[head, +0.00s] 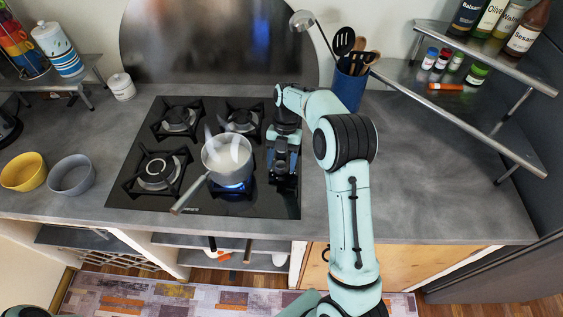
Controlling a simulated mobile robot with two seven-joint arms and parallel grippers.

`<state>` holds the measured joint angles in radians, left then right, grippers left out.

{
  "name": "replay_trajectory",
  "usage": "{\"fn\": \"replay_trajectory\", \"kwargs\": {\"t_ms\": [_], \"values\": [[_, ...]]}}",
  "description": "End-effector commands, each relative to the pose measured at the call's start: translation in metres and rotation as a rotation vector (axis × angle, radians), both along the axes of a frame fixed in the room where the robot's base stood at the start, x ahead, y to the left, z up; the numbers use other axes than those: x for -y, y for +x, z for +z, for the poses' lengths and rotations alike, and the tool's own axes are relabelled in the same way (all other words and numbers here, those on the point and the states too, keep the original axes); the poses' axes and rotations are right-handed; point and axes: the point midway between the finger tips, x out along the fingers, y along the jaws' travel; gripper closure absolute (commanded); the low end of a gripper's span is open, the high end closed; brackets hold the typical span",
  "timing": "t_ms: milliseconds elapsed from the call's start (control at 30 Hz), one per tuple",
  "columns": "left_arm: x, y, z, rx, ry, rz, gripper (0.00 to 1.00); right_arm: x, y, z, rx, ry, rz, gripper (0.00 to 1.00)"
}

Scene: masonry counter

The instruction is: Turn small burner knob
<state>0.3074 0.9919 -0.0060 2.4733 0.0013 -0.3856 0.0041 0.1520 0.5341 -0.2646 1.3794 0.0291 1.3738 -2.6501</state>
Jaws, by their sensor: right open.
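The black gas cooktop (207,198) is set in the grey counter. It has a burner at the back left (179,119), one at the back right (241,119), a larger one at the front left (158,171) and one at the front right under a saucepan. Blue flame (232,186) shows beneath the saucepan. My right gripper (282,176) points down over the right strip of the cooktop, beside the saucepan, and is open. I cannot make out any knob; that strip is largely hidden by my gripper and wrist. My left gripper is not in view.
The saucepan (227,155) holds whitish contents, and its handle (190,194) points to the front left. A blue utensil holder (349,90) stands behind my right arm. Yellow (23,172) and grey (71,176) bowls are at the left. The counter at right (440,190) is clear.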

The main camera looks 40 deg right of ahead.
Motion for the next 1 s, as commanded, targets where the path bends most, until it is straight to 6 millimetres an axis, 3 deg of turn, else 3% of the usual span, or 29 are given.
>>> {"fn": "replay_trajectory", "kwargs": {"t_ms": [333, 500, 1000], "values": [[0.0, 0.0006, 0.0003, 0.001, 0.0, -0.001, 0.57, -0.0011, 0.0, -0.0018, 0.001, 0.0, 0.0, 0.41], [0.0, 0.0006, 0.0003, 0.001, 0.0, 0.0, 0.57, -0.0011, 0.0, -0.0017, 0.001, 0.0, 0.0, 0.93], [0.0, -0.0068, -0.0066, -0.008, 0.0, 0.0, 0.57, -0.0002, -0.0013, -0.0027, 0.002, 0.002, -0.116, 0.93]]}}
